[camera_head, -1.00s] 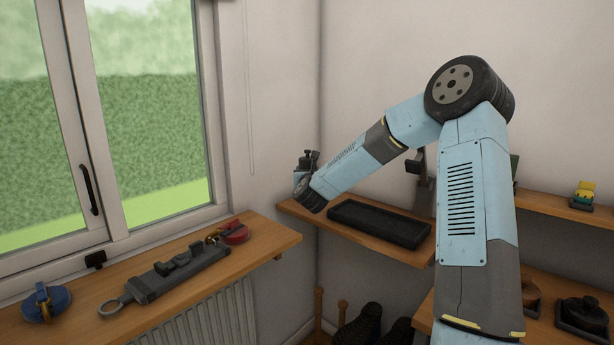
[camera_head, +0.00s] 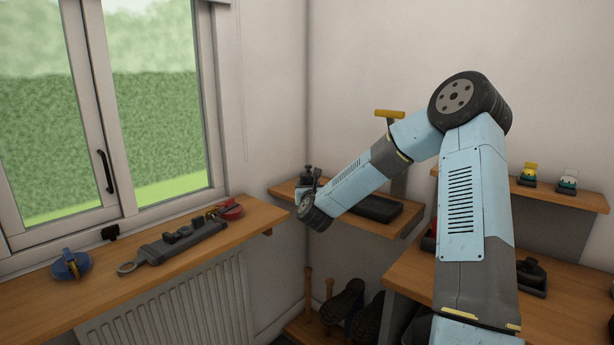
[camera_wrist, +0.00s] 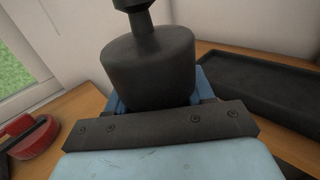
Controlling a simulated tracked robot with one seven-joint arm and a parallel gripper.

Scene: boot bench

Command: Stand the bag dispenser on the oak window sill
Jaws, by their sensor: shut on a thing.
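A dark grey, round-bodied thing with a narrow neck and knob, apparently the bag dispenser (camera_head: 307,174), is held upright at my arm's far end. In the wrist view the dark body (camera_wrist: 150,65) stands between the blue jaws of my gripper (camera_wrist: 158,101). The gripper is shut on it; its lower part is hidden. In the head view my gripper (camera_head: 304,194) is near the corner, in front of the small shelf and to the right of the sill's end. The oak window sill (camera_head: 190,262) runs along the left under the window.
On the sill are a blue disc (camera_head: 72,265), a long grey item with a ring (camera_head: 170,243) and a red item (camera_head: 230,211) at its right end. Bare wood lies between and before them. A black tray (camera_head: 375,208) lies on the corner shelf. Boots (camera_head: 345,301) stand below.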

